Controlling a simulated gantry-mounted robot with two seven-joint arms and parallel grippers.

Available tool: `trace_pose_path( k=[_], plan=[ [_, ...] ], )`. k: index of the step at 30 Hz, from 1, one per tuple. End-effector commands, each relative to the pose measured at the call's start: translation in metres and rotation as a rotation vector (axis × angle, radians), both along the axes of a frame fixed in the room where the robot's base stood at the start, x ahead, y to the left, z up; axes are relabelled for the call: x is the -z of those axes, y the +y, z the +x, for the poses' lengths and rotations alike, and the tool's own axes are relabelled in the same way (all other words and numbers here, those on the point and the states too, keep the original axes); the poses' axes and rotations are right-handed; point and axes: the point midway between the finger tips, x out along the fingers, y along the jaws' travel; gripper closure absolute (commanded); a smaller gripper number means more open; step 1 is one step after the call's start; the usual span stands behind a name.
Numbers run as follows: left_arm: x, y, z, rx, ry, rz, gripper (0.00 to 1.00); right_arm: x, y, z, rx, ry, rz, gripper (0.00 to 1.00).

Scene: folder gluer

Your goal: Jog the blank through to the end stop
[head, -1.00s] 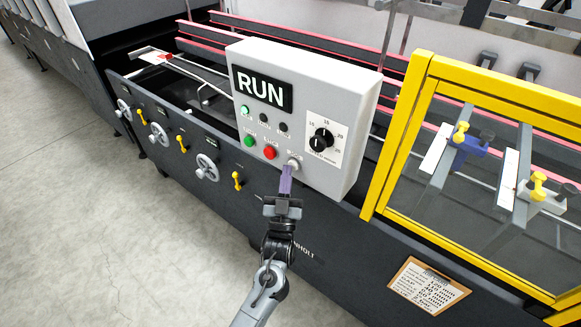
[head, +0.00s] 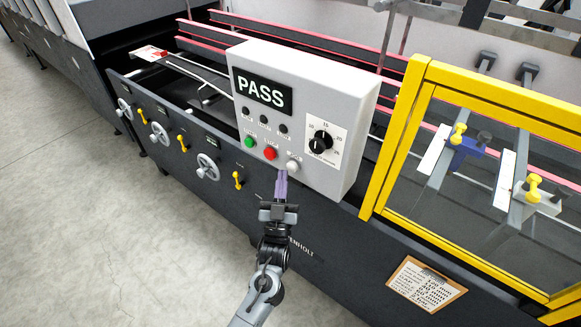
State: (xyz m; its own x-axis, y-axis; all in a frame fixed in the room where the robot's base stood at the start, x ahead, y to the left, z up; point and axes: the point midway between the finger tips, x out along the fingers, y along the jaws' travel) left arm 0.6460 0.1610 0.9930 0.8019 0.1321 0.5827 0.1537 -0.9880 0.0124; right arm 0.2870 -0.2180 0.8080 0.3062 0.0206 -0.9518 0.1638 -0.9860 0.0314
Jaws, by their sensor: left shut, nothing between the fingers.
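The grey control box (head: 336,95) has a black display (head: 262,91) that reads PASS. Below it are a green button (head: 250,142), a red button (head: 270,153) and a white button (head: 292,166). The small lamps above the buttons look dark. My left gripper (head: 282,178) is shut and empty, its purple fingertips just below the white button and seemingly apart from it. A small white and red piece, likely the blank (head: 151,53), lies at the far left end of the machine. My right gripper is not in view.
A yellow guard frame (head: 393,140) stands right of the box. Handwheels (head: 207,166) and yellow clamp levers (head: 238,180) stick out of the machine's front. A clipboard (head: 426,286) hangs at lower right. The floor at left is clear.

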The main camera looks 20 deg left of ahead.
Motion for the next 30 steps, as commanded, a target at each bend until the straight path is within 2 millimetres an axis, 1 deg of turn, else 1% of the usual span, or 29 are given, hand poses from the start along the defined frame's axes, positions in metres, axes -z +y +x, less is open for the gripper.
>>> trace_pose_path(
  k=[5, 12, 18, 24, 30],
  plan=[
    [-0.001, 0.002, -0.004, -0.001, 0.0, 0.001, 1.0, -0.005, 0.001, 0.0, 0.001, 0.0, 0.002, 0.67],
    [-0.003, 0.01, -0.024, 0.0, 0.002, 0.001, 1.0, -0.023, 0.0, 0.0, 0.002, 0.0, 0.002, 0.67],
    [-0.002, 0.016, -0.04, -0.001, 0.001, 0.001, 1.0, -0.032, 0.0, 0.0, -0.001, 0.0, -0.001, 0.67],
    [0.0, 0.019, -0.046, -0.001, 0.0, 0.001, 1.0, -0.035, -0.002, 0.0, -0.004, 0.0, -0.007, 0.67],
    [0.0, 0.019, -0.047, 0.0, 0.0, 0.0, 1.0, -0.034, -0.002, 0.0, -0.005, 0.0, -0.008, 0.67]
  ],
)
